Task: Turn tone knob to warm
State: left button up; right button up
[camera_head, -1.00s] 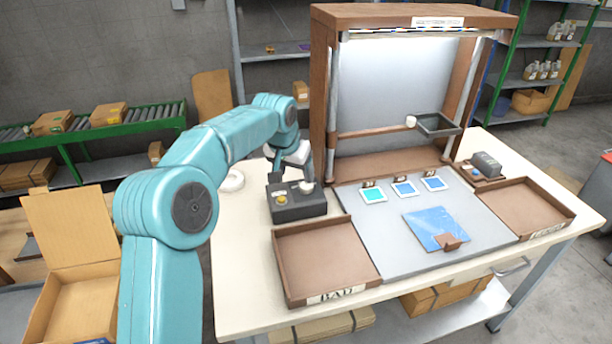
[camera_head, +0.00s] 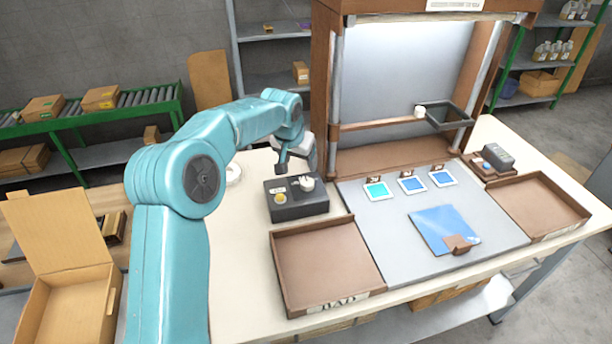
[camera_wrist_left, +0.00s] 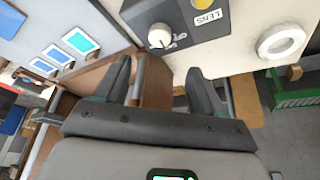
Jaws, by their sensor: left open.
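A dark control box (camera_head: 297,206) stands on the table, left of the lit booth. It has a white knob (camera_head: 306,184) and a yellow button (camera_head: 280,198) on top. In the left wrist view the white knob (camera_wrist_left: 160,36) shows a pointer mark, with small partly legible lettering beside it. A "LENS" label (camera_wrist_left: 207,18) is near the yellow button (camera_wrist_left: 196,3). My left gripper (camera_head: 290,164) is above and behind the box, apart from the knob. In the left wrist view my left gripper (camera_wrist_left: 160,85) is open and empty between its fingers. My right gripper is not visible.
A brown tray (camera_head: 375,268) stands in front of the box. A grey panel (camera_head: 400,240) holds colour cards and a blue sheet (camera_head: 440,229). A white ring (camera_head: 233,173) lies behind and left of the box. A wooden booth (camera_head: 322,90) stands behind the panel. A second tray (camera_head: 540,205) is at right.

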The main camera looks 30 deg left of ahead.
aim_at(307, 182)
pick_arm(q)
jog(key=p+x, duration=0.2)
jog(key=x, duration=0.9)
jog(key=shift+w+a+f, duration=0.1)
jog(key=shift+a+f, duration=0.05)
jog(key=shift+f, duration=0.2)
jog(key=shift+w+f, duration=0.2)
jog(key=shift+s+r, duration=0.2)
jog(key=shift+w+f, duration=0.1)
jog(key=c, duration=1.1)
